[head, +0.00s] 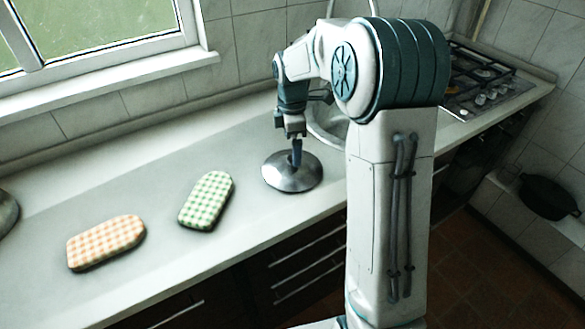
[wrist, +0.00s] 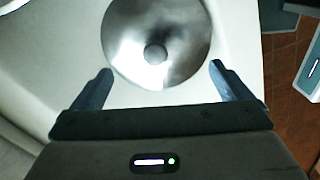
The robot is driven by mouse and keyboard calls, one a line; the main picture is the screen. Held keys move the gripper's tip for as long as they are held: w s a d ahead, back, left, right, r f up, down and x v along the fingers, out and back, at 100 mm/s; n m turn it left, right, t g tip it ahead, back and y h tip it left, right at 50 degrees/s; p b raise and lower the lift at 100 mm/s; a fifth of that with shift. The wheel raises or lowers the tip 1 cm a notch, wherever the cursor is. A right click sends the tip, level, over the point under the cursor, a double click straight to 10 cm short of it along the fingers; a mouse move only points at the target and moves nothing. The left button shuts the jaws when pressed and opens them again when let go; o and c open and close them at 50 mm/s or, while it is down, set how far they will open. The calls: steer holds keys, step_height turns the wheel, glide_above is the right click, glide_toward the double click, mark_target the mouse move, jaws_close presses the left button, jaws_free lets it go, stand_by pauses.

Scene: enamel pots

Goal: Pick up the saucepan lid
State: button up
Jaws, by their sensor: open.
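The saucepan lid (head: 292,172) is a round, shiny metal disc lying on the countertop in the head view, left of my arm. In the wrist view the lid (wrist: 180,66) shows at the top with a dark round knob (wrist: 155,53) in its middle. My gripper (head: 296,152) points down over the lid in the head view and hides its knob there. In the wrist view my gripper (wrist: 161,72) is open, with its two fingers spread wide apart and nothing held between them. The knob shows between the fingers' directions, beyond the fingertips in the picture.
A green checked pad (head: 206,200) and an orange checked pad (head: 105,242) lie on the countertop (head: 160,190) to the left. A sink (head: 328,125) is behind my arm, and a gas hob (head: 485,80) is at the back right. The counter's front edge runs near the lid.

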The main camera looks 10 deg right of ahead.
steer(key=shift+w+d+f+p, duration=0.1)
steer(key=shift+w+f+p, duration=0.1)
steer(key=shift+f, duration=1.45)
steer(key=shift+w+d+f+p, duration=0.1)
steer(key=shift+w+f+p, duration=0.05)
steer(key=shift+f, duration=1.45)
steer(key=shift+s, duration=0.1)
steer(key=c, duration=1.5)
steer(key=shift+f, duration=0.1)
jaws_close()
